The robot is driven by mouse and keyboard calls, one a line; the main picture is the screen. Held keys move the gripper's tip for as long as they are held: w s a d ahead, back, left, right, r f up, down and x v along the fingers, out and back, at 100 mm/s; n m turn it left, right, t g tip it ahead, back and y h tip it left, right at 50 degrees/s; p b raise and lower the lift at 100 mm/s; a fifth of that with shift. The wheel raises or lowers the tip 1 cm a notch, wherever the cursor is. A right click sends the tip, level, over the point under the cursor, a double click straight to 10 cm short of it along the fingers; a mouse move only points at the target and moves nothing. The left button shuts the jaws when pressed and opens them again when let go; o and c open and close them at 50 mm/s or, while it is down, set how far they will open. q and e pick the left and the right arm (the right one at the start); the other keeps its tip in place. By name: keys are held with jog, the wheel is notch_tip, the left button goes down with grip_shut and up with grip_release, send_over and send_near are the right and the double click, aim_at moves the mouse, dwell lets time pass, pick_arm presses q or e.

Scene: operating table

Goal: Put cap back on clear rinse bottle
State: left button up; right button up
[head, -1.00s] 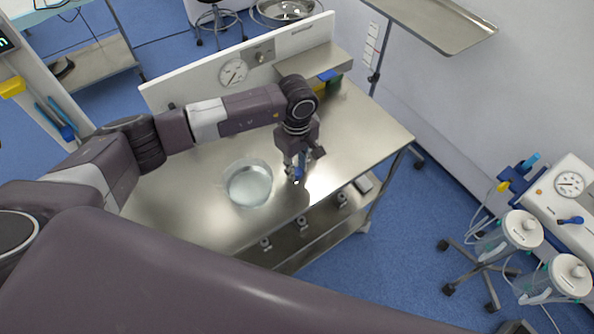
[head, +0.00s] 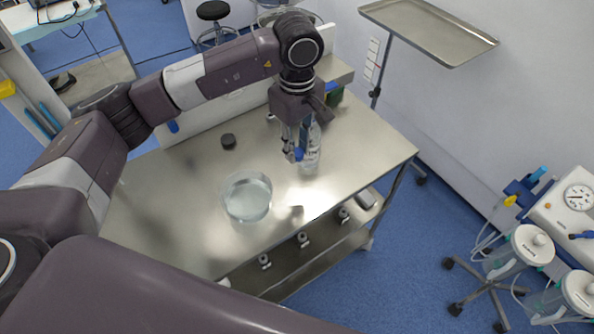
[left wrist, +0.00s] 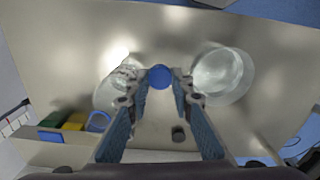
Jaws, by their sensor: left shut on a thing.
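My left gripper (head: 292,152) is shut on a blue cap (left wrist: 160,76), held between the fingertips in the left wrist view. The clear bottle (head: 313,146) stands on the steel table (head: 180,225), just right of the gripper in the head view. In the left wrist view the bottle (left wrist: 112,90) is left of the cap and partly hidden by a finger. Cap and bottle look apart, with the cap beside the bottle in both views; the height between them is hard to tell. My right gripper is not in view.
A round clear bowl with liquid (head: 247,197) stands left of the gripper. A small dark round piece (head: 229,141) lies behind it. Yellow and green items (left wrist: 73,122) are at the table's back. The front left of the table is clear.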

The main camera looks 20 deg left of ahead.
aim_at(297, 152)
pick_arm(q)
notch_tip(297, 152, up, 7)
jog(key=shift+f+b, duration=0.15)
jog(key=shift+b, duration=0.45)
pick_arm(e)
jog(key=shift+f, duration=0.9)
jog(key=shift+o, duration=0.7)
